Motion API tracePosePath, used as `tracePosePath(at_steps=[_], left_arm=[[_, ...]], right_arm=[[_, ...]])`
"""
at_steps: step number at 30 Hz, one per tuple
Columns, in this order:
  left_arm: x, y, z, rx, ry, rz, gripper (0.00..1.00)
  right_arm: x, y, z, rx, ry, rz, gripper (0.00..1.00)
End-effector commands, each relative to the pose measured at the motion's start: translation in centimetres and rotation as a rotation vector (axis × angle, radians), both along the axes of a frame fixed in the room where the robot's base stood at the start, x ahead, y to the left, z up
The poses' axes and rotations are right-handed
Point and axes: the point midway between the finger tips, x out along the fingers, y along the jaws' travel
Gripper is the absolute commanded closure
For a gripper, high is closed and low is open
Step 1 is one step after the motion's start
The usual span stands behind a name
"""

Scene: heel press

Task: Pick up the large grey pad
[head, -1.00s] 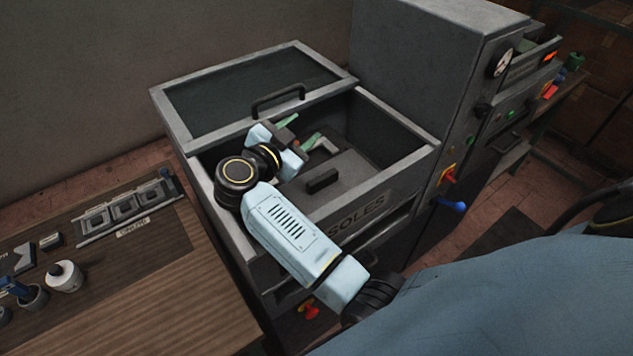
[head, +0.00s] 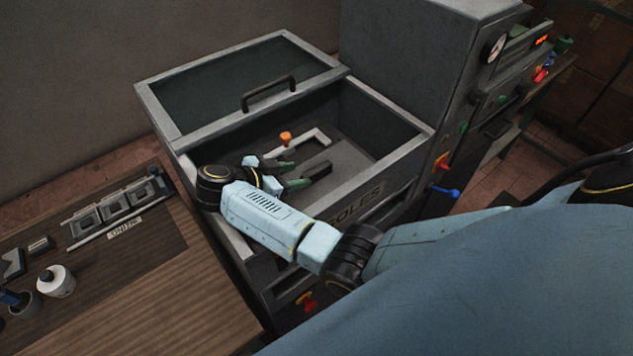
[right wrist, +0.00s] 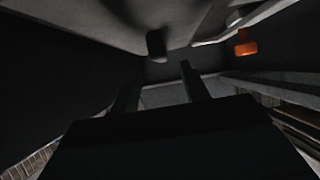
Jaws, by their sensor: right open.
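The large grey pad (head: 346,163) lies inside the open metal bin (head: 408,153). A dark bar handle (head: 318,170) stands on its top. My right gripper (head: 296,169) is inside the bin, open and empty, with its green-tipped fingers pointing right toward the handle. The fingertips look just short of the handle. In the right wrist view the two dark fingers (right wrist: 162,88) point toward a dark block that looks like the handle (right wrist: 157,45); that view is dim. My left gripper is not in view.
A light grey angled bracket (head: 316,137) and an orange knob (head: 286,139) are behind the handle. The bin's walls surround my gripper. Its lid (head: 268,95) with a black handle is at the back left. A wooden bench (head: 150,290) is at left, the press cabinet (head: 400,60) at right.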

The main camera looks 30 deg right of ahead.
Motion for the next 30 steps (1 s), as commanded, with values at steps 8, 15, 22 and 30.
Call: tracePosePath(at_steps=[8,15,22,30], left_arm=[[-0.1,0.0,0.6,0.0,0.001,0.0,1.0],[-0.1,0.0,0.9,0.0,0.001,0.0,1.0],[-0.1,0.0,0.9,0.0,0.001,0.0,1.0],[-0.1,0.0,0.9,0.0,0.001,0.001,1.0]], right_arm=[[0.2,-3.2,-1.5,-0.004,0.002,0.0,0.55],[0.4,-5.5,-2.9,-0.001,-0.001,0.001,0.55],[0.5,-5.6,-3.0,0.001,-0.001,0.002,0.55],[0.5,-5.6,-3.0,0.001,-0.001,0.002,0.87]])
